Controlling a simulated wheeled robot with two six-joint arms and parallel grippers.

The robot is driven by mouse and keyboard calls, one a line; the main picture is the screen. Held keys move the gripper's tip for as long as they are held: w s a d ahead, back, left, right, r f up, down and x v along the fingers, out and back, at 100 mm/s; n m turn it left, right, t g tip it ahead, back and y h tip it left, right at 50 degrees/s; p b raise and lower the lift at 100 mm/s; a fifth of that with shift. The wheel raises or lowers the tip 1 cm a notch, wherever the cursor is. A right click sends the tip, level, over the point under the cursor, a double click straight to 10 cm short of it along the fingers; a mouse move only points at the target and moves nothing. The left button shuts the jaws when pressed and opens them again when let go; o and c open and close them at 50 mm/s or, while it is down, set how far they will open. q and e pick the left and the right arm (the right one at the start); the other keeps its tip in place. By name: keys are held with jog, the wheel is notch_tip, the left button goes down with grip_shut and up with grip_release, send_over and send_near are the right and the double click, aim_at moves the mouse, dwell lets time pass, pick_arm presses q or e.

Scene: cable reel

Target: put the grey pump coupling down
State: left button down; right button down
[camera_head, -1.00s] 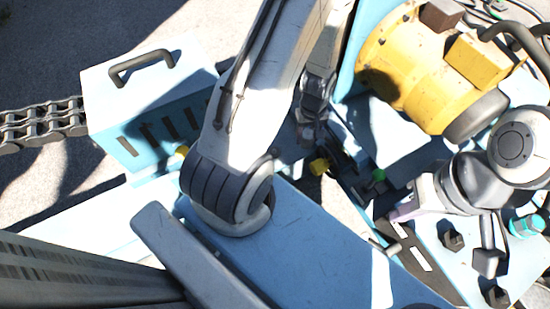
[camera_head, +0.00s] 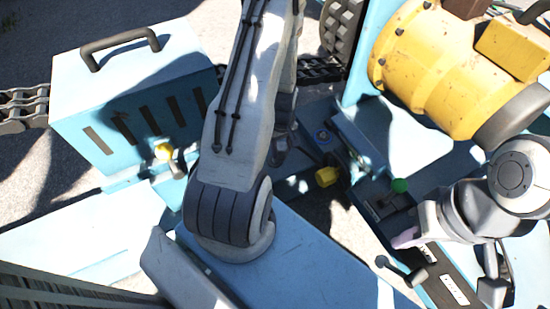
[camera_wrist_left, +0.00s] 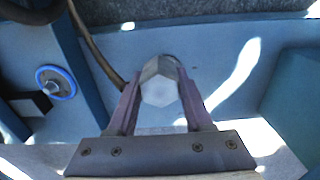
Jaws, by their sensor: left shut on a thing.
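The grey pump coupling (camera_wrist_left: 160,90), a hexagonal grey piece, sits between the purple fingers of my left gripper (camera_wrist_left: 159,80) in the left wrist view. The fingers are shut on its two sides. A light blue surface lies beyond it; I cannot tell whether the coupling touches it. In the head view my left arm hides the coupling and most of the left gripper. My right gripper (camera_head: 408,239) shows at the right of the head view, with one pinkish finger in sight over the blue bench. Its opening cannot be made out.
A yellow motor (camera_head: 440,68) stands at upper right. A pale blue slotted box (camera_head: 130,100) with a dark handle is at left, beside a heavy chain (camera_head: 22,108). Yellow (camera_head: 326,177) and green (camera_head: 399,186) knobs sit near the middle. A hose (camera_wrist_left: 95,45) runs beside my left gripper.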

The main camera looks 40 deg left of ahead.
pick_arm(q)
jog(key=a+f, duration=0.1)
jog(key=a, duration=0.1)
jog(key=shift+a+f+b, duration=0.4)
notch_tip(320, 180, down, 4)
jog(key=b, duration=0.2)
jog(key=shift+b, duration=0.3)
jog(key=shift+r, duration=0.15)
jog(key=shift+c, duration=1.5)
grip_release()
jog(key=shift+f, duration=0.2)
